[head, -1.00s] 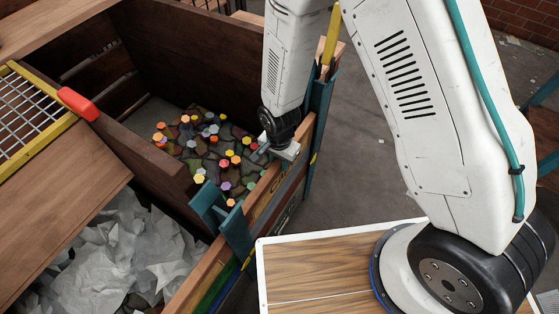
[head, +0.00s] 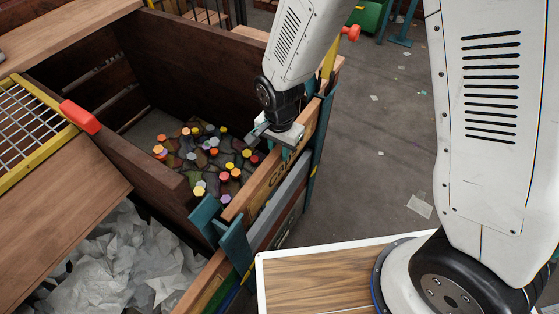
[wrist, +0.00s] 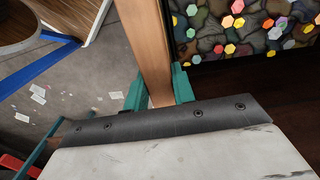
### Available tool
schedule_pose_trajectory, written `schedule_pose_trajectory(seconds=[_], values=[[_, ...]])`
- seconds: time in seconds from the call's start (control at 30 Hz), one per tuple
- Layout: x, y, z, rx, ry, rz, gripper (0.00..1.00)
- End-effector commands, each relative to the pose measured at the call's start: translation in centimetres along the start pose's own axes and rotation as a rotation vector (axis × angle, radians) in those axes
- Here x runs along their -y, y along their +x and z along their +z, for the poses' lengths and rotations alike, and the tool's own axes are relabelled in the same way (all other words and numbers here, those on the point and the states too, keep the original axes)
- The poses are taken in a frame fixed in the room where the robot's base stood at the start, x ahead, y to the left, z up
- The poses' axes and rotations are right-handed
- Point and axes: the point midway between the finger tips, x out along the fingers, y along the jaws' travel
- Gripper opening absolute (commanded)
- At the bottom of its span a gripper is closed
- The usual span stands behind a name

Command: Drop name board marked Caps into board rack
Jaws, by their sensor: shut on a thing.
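The name board marked Caps (head: 265,186) is a wooden plank with dark lettering, partly readable. It lies along the upper side of the dark wooden bin. My gripper (head: 270,134) is shut on its upper edge, towards the far end. The board rack has a teal near bracket (head: 234,247) and a teal far post (head: 318,150). The board's near end is just above the near bracket; I cannot tell whether it sits in the slot. In the wrist view the board (wrist: 147,45) runs up the picture, with teal pieces on both sides.
The bin holds many coloured caps (head: 214,152). A grey board (head: 290,187) sits lower in the rack. White crumpled paper (head: 110,262) fills the near-left bin. A yellow-framed grid (head: 25,125) with a red handle (head: 80,117) stands left. Open floor lies right.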

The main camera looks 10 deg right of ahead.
Motion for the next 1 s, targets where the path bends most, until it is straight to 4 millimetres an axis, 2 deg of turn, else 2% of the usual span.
schedule_pose_trajectory(seconds=[0.1,1.0], values=[[0.1,-2.6,-0.1,-0.003,0.0,-0.006,0.0],[0.1,-20.0,0.0,-0.003,0.0,-0.006,0.0]])
